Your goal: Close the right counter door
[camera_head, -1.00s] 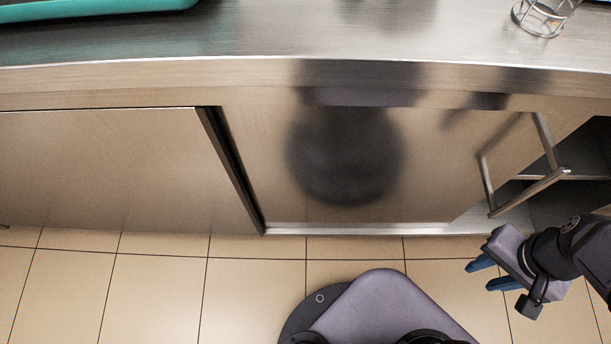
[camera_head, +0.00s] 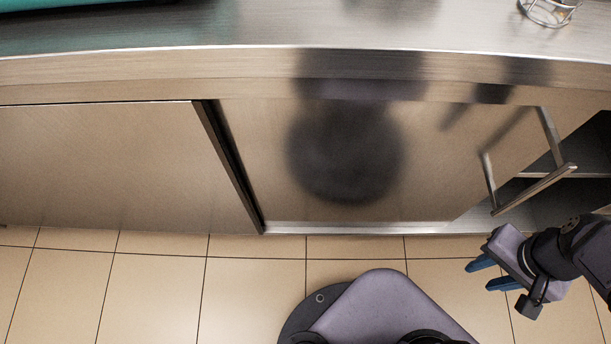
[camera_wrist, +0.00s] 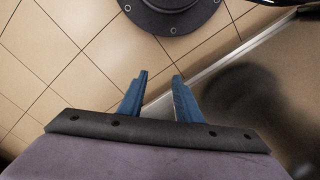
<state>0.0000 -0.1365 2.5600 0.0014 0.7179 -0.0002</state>
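The right counter door (camera_head: 260,165) is a brushed-metal sliding panel with a bar handle (camera_head: 535,190) near its right edge. To the right of that edge a dark opening with a shelf (camera_head: 590,160) shows, so the door stands partly open. My gripper (camera_head: 480,275) is below and left of the handle, over the floor, apart from door and handle. Its blue fingers are spread with nothing between them, also in the wrist view (camera_wrist: 155,95), where the door (camera_wrist: 275,75) shows at the right.
The left door panel (camera_head: 100,165) is beside a dark vertical gap. The steel counter top (camera_head: 300,25) runs above, with a wire holder (camera_head: 548,12) at right and a teal tray (camera_head: 60,4) at left. Tiled floor (camera_head: 150,285) is clear.

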